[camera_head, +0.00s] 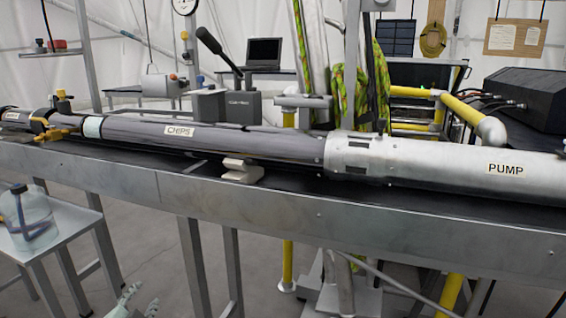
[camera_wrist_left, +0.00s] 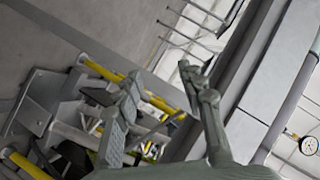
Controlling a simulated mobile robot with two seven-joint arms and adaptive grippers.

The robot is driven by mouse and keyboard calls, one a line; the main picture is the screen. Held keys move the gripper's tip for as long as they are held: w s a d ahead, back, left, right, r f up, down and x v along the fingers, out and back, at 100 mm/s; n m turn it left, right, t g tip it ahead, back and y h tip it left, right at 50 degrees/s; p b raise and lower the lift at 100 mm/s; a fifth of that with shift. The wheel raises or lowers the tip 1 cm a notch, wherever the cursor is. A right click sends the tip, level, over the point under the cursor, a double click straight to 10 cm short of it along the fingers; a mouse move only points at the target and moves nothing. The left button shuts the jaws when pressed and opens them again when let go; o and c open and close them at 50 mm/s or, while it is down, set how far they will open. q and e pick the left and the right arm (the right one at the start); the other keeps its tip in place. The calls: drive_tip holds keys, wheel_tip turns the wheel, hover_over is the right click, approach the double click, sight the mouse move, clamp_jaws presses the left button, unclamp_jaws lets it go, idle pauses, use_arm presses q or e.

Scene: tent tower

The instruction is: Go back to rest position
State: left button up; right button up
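My left gripper (camera_head: 142,297) shows at the bottom edge of the head view, left of centre, below and in front of the long bench. Only its fingertips are in that picture. In the left wrist view its two fingers (camera_wrist_left: 163,78) stand apart with nothing between them, so it is open and empty. My right gripper is in neither view.
A long metal bench (camera_head: 330,200) crosses the head view, bearing a dark tube (camera_head: 250,143) labelled CHIPS and a silver tube (camera_head: 430,163) labelled PUMP. A small table (camera_head: 65,228) with a clear jar (camera_head: 28,215) stands at the left. The bench also shows in the wrist view (camera_wrist_left: 262,90).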

use_arm(q)
drive_tip(key=s+d+f+n+g, duration=0.2)
drive_tip(key=s+f, duration=0.4)
drive_tip(key=s, duration=0.4)
drive_tip(key=s+d+f+n+g, duration=0.2)
drive_tip(key=s+f+g, duration=0.3)
drive_tip(key=s+f, duration=0.2)
drive_tip(key=s+d+f+n+g, duration=0.2)
drive_tip(key=s+f, duration=0.4)
drive_tip(key=s, duration=0.6)
drive_tip(key=shift+s+f+n+g+h, duration=0.15)
drive_tip(key=shift+s+n+g+h, duration=0.35)
drive_tip(key=shift+g, duration=0.5)
drive_tip(key=shift+w, duration=0.15)
